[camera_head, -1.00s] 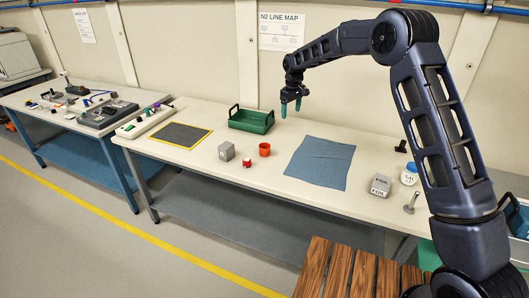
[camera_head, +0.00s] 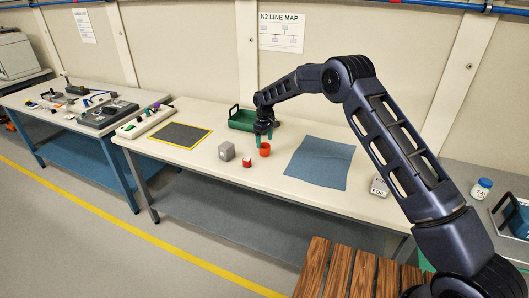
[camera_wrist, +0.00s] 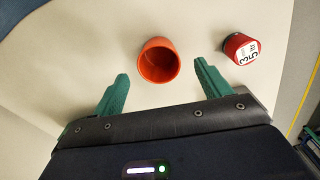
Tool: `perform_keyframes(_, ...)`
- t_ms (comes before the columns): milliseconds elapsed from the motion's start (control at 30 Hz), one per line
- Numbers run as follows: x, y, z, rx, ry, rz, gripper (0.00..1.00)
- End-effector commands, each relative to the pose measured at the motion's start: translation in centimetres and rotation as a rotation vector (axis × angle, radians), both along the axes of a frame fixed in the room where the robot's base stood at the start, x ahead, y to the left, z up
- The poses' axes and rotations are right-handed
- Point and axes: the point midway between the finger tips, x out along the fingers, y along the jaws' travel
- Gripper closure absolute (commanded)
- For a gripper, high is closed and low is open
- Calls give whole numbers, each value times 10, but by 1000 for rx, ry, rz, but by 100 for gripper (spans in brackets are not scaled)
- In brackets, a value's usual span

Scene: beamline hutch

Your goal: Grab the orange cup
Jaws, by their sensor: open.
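The orange cup (camera_head: 265,150) stands on the long table, to the right of a small red can. In the wrist view the orange cup (camera_wrist: 158,61) shows its open mouth, just beyond and between my fingertips. My gripper (camera_head: 263,138) is open, its green fingers low over the table right by the cup. In the wrist view my gripper (camera_wrist: 160,78) has its two fingers spread wide with nothing between them. I cannot tell whether a finger touches the cup.
The red can (camera_wrist: 241,48) stands close to the cup, beside my right finger. A blue cloth (camera_head: 318,163) lies right of the cup. A dark mat (camera_head: 180,135) lies left. The table's front edge is near.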

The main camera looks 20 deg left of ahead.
Motion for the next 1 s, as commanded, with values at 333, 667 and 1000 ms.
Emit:
perform_keyframes(333, 1, 0, -30, -1, 0, -1, 24)
perform_keyframes(667, 1, 0, -56, 2, -1, 0, 24)
perform_keyframes(1000, 1, 0, -55, 1, -1, -1, 67)
